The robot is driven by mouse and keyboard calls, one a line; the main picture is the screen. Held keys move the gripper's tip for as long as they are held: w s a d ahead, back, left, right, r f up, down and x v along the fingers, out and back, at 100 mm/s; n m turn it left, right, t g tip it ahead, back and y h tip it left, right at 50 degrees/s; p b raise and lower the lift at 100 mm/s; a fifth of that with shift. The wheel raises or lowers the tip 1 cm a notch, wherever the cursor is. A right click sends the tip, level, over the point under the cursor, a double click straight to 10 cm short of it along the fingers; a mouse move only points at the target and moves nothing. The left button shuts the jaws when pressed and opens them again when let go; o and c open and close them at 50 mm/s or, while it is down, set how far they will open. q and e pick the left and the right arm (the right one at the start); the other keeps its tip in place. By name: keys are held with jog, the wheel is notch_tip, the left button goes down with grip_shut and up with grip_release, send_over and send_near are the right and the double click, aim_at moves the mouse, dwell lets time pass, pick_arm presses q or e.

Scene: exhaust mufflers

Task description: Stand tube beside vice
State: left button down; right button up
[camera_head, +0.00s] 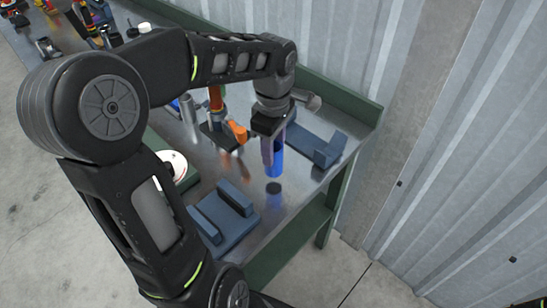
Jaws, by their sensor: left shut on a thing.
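A blue tube (276,162) hangs upright in my left gripper (268,148), which is shut on it. The tube's lower end seems a little above the metal bench top, where its dark reflection shows below. The gripper hides the tube's upper part. Two blue-grey, vice-like blocks lie on the bench: one (229,214) is nearer, to the left of and below the tube, and one (328,152) is to its right near the back edge. I cannot tell for sure which is the vice. My right gripper is not in view.
An orange and black tool (236,131) stands left of the tube, with a grey cylinder (188,107) farther left. A white round item (173,165) sits near the front edge. The green bench (341,97) has a raised back rim against the corrugated wall. Several items crowd the far left end.

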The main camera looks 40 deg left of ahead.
pick_arm(q)
jog(key=shift+f, duration=1.85)
jog(key=shift+f, duration=0.1)
jog(key=shift+f, duration=0.15)
jog(key=c, duration=0.8)
grip_release()
jog(key=shift+c, duration=0.2)
jog(key=shift+r, duration=0.2)
notch_tip(320, 180, up, 12)
jog(key=shift+r, duration=0.1)
